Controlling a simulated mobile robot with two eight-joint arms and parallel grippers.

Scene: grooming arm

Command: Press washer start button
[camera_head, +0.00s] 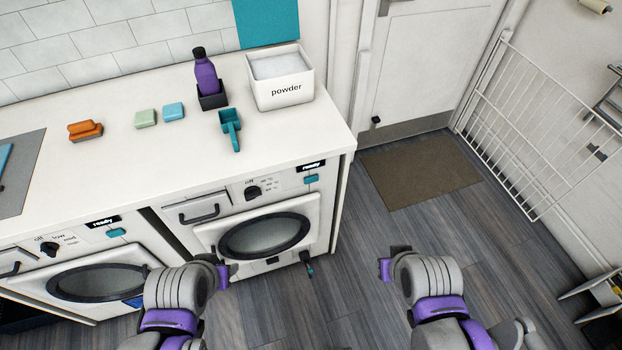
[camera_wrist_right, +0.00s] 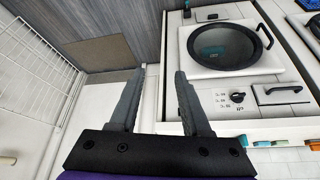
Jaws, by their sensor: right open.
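The washer (camera_head: 209,240) is the right-hand of two white front-loaders under the counter, with temperature marks beside its dial (camera_head: 252,192). Its teal start button (camera_head: 311,180) sits below a display reading "ready" (camera_head: 310,166). The washer's round door is shut. In the right wrist view the washer appears upside down, with its dial (camera_wrist_right: 237,97) and door (camera_wrist_right: 228,46) showing; the button is not visible there. My right gripper (camera_wrist_right: 161,72) is open and empty, its fingers apart from the washer. My left arm (camera_head: 180,290) shows in the head view, but its fingers cannot be made out.
The left machine (camera_head: 40,290) has a low/med dial and its own teal button (camera_head: 116,232). The counter (camera_head: 180,168) holds a powder box (camera_head: 280,92), teal scoop (camera_head: 231,130), purple bottle (camera_head: 206,72) and sponges. Floor right of the washer is clear to the mat (camera_head: 420,170).

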